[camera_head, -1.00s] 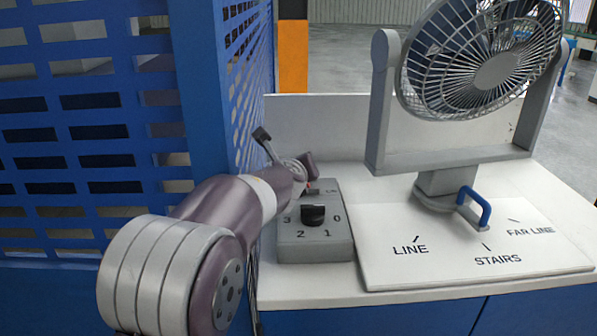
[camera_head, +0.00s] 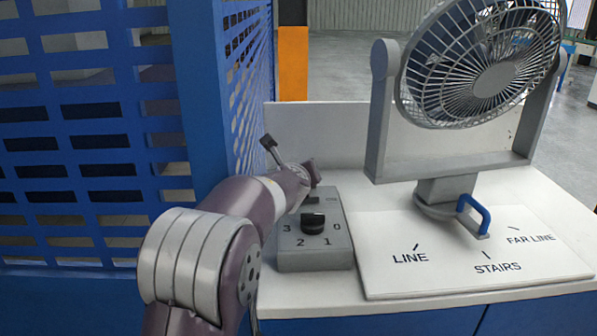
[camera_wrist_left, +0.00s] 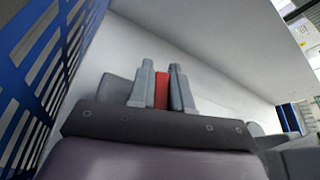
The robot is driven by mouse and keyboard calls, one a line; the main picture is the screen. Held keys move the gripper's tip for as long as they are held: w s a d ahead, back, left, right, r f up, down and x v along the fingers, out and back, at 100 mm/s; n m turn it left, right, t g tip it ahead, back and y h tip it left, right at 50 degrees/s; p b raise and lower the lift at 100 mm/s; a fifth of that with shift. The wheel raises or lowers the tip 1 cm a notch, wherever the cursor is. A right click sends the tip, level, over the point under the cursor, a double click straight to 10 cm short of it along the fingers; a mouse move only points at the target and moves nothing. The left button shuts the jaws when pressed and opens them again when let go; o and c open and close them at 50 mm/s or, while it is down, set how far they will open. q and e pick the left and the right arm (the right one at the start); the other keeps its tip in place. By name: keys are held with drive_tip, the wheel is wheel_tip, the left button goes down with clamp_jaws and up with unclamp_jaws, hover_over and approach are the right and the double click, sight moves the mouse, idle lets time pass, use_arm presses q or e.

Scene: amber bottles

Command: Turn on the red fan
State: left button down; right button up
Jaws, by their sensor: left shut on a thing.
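A fan (camera_head: 478,78) with a grey cage and frame stands at the right; I see no red on it. Left of it is a grey control box (camera_head: 315,258) with a black knob (camera_head: 313,222) among the marks 3, 2, 1 and 0. Which mark the knob points at is unclear. My left gripper (camera_head: 313,188) is at the back of the box, behind the knob, its fingertips hardly visible. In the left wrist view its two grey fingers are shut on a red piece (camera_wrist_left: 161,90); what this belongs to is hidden. My right gripper is not in view.
A white plate (camera_head: 375,272) marked LINE, STAIRS and FAR LINE lies under the fan, with a blue handle (camera_head: 474,212) at the fan's base. A blue slatted panel (camera_head: 195,100) stands close on the left. A low white wall (camera_head: 340,130) backs the counter.

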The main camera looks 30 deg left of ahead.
sight(315, 191)
use_arm(q)
drive_tip(key=m+p, duration=0.1)
drive_tip(key=p, duration=0.2)
drive_tip(key=w+d+r+m+g+y+p, duration=0.1)
drive_tip(key=m+p, duration=0.1)
drive_tip(key=p, duration=0.1)
drive_tip(key=shift+d+y, duration=0.3)
drive_tip(key=shift+w+d+f+m+g+y+p, duration=0.2)
drive_tip(key=shift+d+m+g+y+p, duration=0.25)
drive_tip(key=shift+m+p, duration=0.5)
drive_tip(key=shift+w+d+f+m+g+y+p, duration=0.3)
drive_tip(key=shift+m+y+p, duration=0.3)
drive_tip(key=shift+p, duration=0.35)
drive_tip(key=c, duration=1.1)
unclamp_jaws()
drive_tip(key=shift+c, duration=0.2)
drive_tip(key=shift+d, duration=0.1)
drive_tip(key=b+v, duration=0.2)
drive_tip(key=v, duration=1)
drive_tip(key=shift+s+d, duration=0.2)
drive_tip(key=shift+s, duration=0.1)
